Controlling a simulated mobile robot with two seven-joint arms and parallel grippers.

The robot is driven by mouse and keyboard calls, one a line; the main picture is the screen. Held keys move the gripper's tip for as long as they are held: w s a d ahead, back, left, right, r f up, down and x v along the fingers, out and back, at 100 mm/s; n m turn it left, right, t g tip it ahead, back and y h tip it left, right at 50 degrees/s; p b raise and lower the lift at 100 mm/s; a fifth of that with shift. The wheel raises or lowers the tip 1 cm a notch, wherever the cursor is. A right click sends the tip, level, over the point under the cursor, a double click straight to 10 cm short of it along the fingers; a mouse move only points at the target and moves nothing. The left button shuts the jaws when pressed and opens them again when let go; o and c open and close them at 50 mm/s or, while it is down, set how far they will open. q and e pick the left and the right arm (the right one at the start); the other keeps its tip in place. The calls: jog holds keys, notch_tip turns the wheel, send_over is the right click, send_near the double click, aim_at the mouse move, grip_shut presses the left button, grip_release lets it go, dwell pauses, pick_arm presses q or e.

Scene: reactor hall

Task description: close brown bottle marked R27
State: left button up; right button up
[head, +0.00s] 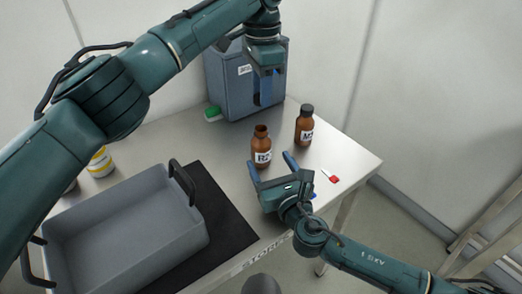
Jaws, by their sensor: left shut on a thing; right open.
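A brown bottle (261,148) stands upright on the table with no cap on its neck; its label reads "R2" and the rest is not legible. A second brown bottle (304,126) with a black cap stands behind it to the right, its label starting with "M". My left gripper (262,103) points down in front of the blue-grey box, above and behind the open bottle. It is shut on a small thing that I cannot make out. My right gripper (269,161) is open, its fingers spread at either side of the open bottle's lower part; contact cannot be told.
A grey tray (120,202) with black handles stands on a black mat (232,224) at left. The blue-grey box (222,80) stands at the back, a green-and-white item (212,113) beside it. A small red-and-white item (331,177) lies at right. Yellow-banded jars (100,160) stand behind the tray.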

jog(key=x, duration=0.6)
jog(key=shift+w+a, duration=0.1)
jog(key=shift+w, duration=0.15)
jog(key=shift+c, duration=0.4)
jog(key=c, duration=1.3)
pick_arm(q)
send_over(261, 128)
jog(key=shift+f, duration=2.5)
pick_arm(e)
jog(key=shift+c, duration=0.4)
pick_arm(q)
jog(key=shift+f, duration=0.9)
jog(key=shift+f, duration=0.55)
pick_arm(e)
grip_shut()
